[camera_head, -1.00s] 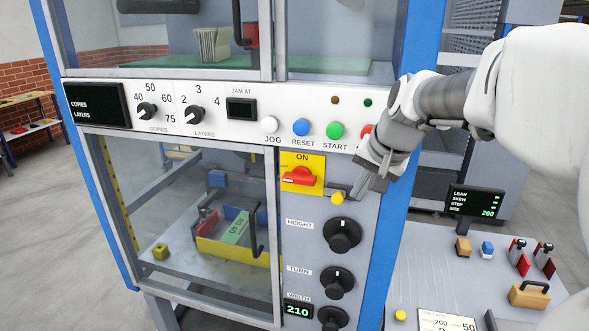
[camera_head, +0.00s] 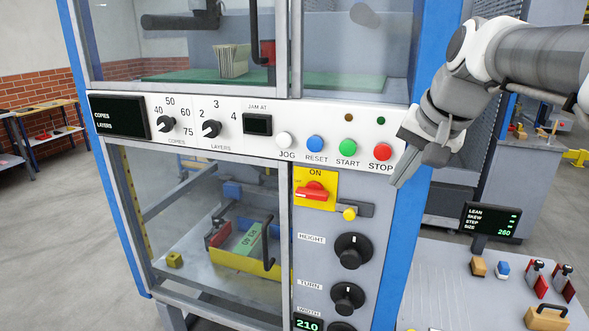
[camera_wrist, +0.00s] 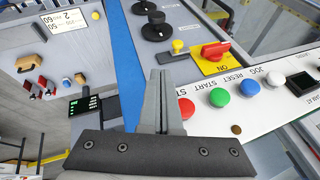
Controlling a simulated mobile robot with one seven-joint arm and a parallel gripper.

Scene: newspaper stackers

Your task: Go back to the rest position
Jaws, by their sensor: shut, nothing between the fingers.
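My gripper (camera_head: 396,181) is shut and empty, in front of the machine's right blue post, just right of the red STOP button (camera_head: 383,152). In the wrist view my gripper (camera_wrist: 160,75) points toward the panel, with its fingers together. The green START (camera_head: 348,147), blue RESET (camera_head: 315,143) and white JOG (camera_head: 285,139) buttons stand in a row to the left. The red switch (camera_head: 313,191) on its yellow ON plate sits below them, with a yellow knob (camera_head: 349,214) on a grey latch beside it.
Black dials (camera_head: 353,251) line the lower panel. A glazed door (camera_head: 220,225) covers a bay with a yellow-sided tray. At lower right, a bench (camera_head: 440,290) holds a small display (camera_head: 491,221), red levers (camera_head: 563,280) and a wooden block with a handle (camera_head: 546,317).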

